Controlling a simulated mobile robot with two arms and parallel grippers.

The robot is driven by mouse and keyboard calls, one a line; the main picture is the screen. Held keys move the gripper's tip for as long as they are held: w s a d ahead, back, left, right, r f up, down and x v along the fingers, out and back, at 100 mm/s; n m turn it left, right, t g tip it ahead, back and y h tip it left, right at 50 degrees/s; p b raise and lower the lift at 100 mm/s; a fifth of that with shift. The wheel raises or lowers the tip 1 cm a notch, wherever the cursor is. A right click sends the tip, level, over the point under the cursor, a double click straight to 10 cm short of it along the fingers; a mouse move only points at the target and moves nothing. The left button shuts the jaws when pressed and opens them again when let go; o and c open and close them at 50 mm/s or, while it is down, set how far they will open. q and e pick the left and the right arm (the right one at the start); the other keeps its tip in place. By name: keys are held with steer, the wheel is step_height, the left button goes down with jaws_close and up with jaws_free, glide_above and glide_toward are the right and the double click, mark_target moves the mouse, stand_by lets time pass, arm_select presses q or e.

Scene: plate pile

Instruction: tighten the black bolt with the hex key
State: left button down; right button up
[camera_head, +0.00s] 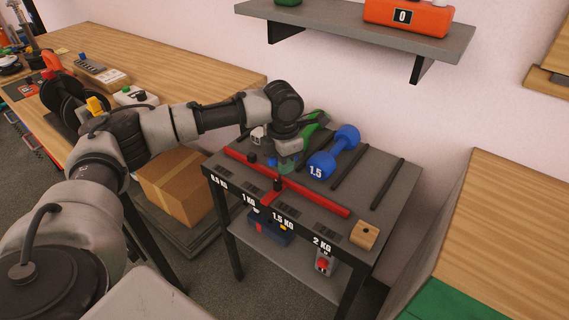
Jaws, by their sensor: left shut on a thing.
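My left gripper (286,160) reaches over the grey rack table (395,195) from the left and points down. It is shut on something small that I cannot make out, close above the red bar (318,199). A small black piece (277,183) stands on the red bar just below the gripper; I cannot tell whether it is the black bolt. Another small dark piece (252,157) is near the bar's far left end. I cannot make out a hex key. My right gripper is not in view.
A blue dumbbell (333,155) marked 1.5 lies right of the gripper, with a green one (315,125) behind it. A wooden block (364,235) sits at the table's front right corner. A cardboard box (175,185) stands at left, and a grey shelf (350,32) hangs above.

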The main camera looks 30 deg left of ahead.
arm_select(q)
steer(key=shift+s+a+f, duration=0.1)
steer(key=shift+f, duration=0.05)
steer(key=c, duration=1)
jaws_free()
steer(key=shift+o, duration=0.2)
steer(key=shift+r, duration=0.45)
step_height(320, 180, up, 10)
steer(key=shift+r+p, duration=0.1)
steer(key=shift+p, duration=0.6)
